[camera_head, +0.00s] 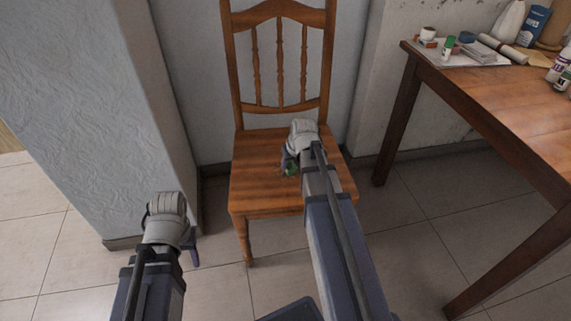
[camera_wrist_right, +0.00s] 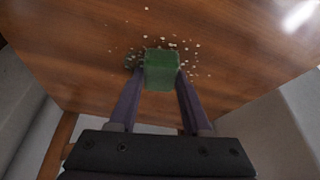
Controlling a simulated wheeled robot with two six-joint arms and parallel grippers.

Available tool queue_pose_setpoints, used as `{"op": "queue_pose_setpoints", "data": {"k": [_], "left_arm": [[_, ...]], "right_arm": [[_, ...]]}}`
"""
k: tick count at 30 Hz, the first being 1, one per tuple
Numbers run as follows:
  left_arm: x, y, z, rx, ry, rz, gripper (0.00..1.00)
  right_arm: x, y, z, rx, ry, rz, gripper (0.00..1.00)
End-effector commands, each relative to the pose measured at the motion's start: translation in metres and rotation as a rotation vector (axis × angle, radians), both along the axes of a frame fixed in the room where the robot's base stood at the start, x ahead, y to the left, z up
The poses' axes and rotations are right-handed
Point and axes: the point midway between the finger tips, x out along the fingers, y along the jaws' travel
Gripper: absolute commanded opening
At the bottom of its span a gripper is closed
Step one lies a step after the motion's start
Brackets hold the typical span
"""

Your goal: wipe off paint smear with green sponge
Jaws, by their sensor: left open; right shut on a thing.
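The green sponge (camera_wrist_right: 161,71) is between the fingers of my right gripper (camera_wrist_right: 158,85), which is shut on it. In the head view a bit of the sponge (camera_head: 291,169) shows beside my right gripper (camera_head: 287,163), over the seat of the wooden chair (camera_head: 262,190). Pale specks of the paint smear (camera_wrist_right: 190,58) lie on the seat around the sponge, with a darker patch (camera_wrist_right: 131,61) just left of it. I cannot tell whether the sponge touches the seat. My left gripper (camera_head: 193,250) is low at the left, away from the chair, open, and mostly hidden by its wrist.
A wooden table (camera_head: 510,105) stands at the right, holding a white sheet (camera_head: 470,57), bottles and small jars near the wall. A wall pillar (camera_head: 100,110) rises at the left, close to my left arm. Tiled floor (camera_head: 420,250) is clear between chair and table.

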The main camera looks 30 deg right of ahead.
Motion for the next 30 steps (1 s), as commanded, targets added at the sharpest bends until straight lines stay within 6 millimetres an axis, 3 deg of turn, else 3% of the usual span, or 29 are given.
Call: {"op": "queue_pose_setpoints", "data": {"k": [6,17,30], "left_arm": [[0.0,0.0,0.001,0.0,0.0,0.0,0.51],[0.0,0.0,0.0,0.0,0.0,0.0,0.51],[0.0,0.0,-0.002,0.0,0.0,0.0,0.51]], "right_arm": [[-0.006,-0.016,0.001,0.001,0.002,-0.001,0.04],[-0.008,-0.024,0.0,0.001,0.001,-0.001,0.04],[-0.019,-0.054,-0.003,-0.001,0.003,0.0,0.04]]}}
